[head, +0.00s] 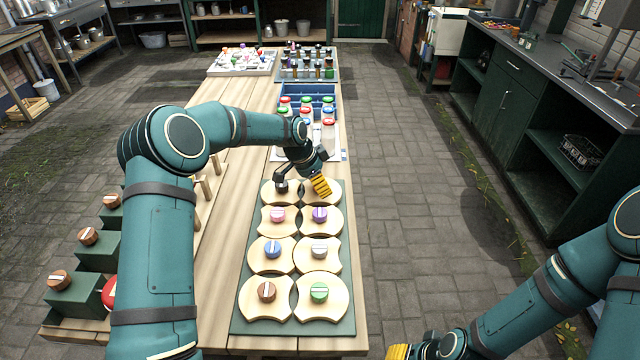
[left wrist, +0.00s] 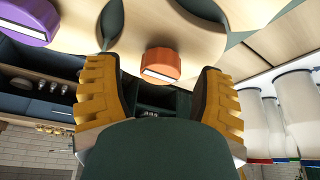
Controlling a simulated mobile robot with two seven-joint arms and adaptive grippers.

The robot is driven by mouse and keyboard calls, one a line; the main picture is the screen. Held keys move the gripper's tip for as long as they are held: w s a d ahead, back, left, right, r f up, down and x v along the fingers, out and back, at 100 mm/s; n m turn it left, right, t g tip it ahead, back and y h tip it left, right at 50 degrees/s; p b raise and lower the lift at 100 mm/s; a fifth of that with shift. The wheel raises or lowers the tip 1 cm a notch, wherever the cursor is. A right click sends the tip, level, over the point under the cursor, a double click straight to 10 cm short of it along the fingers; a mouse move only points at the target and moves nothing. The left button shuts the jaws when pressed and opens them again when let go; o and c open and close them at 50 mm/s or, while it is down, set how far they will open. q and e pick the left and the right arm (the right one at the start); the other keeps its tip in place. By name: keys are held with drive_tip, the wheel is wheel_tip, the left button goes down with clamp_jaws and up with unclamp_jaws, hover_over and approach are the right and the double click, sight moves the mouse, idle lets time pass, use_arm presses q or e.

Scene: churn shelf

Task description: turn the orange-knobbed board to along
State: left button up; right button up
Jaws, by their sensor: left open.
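The orange knob (left wrist: 162,64) with a white stripe shows in the left wrist view, on a pale wooden board (left wrist: 190,25). In the head view that board (head: 335,186) is the back right one of two columns, and my left gripper hides its knob. My left gripper (head: 321,186) is over the board, its yellow fingers spread. In the left wrist view the orange knob appears in the gap between the fingers (left wrist: 160,95), and I cannot tell whether they touch it. My right gripper (head: 398,352) is partly in view at the bottom edge, away from the boards.
The purple-knobbed board (head: 333,226) lies just in front, and a dark-knobbed board (head: 270,196) lies left. A green base (head: 296,328) carries all the boards. White bottles with coloured caps (head: 328,138) and a blue crate (head: 322,88) stand behind. The floor to the right is clear.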

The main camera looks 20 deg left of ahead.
use_arm(q)
drive_tip(key=v, duration=1.1)
